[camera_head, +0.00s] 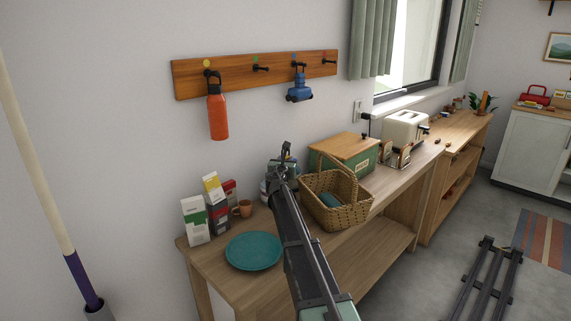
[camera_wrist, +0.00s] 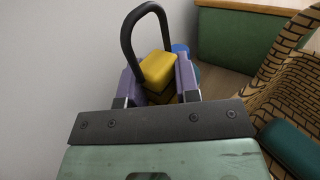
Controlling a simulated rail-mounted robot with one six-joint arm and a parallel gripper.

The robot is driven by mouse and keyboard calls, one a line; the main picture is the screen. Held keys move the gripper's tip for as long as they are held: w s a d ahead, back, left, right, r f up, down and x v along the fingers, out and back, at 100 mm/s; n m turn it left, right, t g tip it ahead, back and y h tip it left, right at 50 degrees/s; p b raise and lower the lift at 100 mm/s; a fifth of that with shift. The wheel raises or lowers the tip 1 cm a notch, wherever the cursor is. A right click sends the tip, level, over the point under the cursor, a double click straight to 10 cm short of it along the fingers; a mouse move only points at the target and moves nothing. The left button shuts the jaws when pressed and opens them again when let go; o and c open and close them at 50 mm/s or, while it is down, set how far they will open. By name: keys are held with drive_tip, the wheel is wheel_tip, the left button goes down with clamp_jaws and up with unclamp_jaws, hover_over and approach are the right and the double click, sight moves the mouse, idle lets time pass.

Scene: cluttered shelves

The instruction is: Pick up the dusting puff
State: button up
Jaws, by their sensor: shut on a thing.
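My gripper (camera_head: 284,172) is above the wooden bench, in front of the wall and left of the wicker basket. In the wrist view its two purple fingers (camera_wrist: 157,80) are shut on a yellow block-like thing (camera_wrist: 158,69) with a tall black loop (camera_wrist: 124,45). I cannot tell whether this is the dusting puff; its lower part is hidden by the fingers and palm. A dark teal rounded thing (camera_head: 330,200) lies in the basket, and it also shows in the wrist view (camera_wrist: 291,149).
The wicker basket (camera_head: 351,214) stands close right of my gripper, with a green wooden-lidded box (camera_head: 364,164) behind it. A teal plate (camera_head: 253,251), cartons (camera_head: 195,221) and a mug (camera_head: 243,208) stand left. An orange bottle (camera_head: 218,118) and blue item (camera_head: 299,91) hang above.

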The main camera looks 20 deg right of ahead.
wheel_tip(320, 180, up, 12)
drive_tip(key=p, duration=0.9)
drive_tip(key=shift+f, duration=0.15)
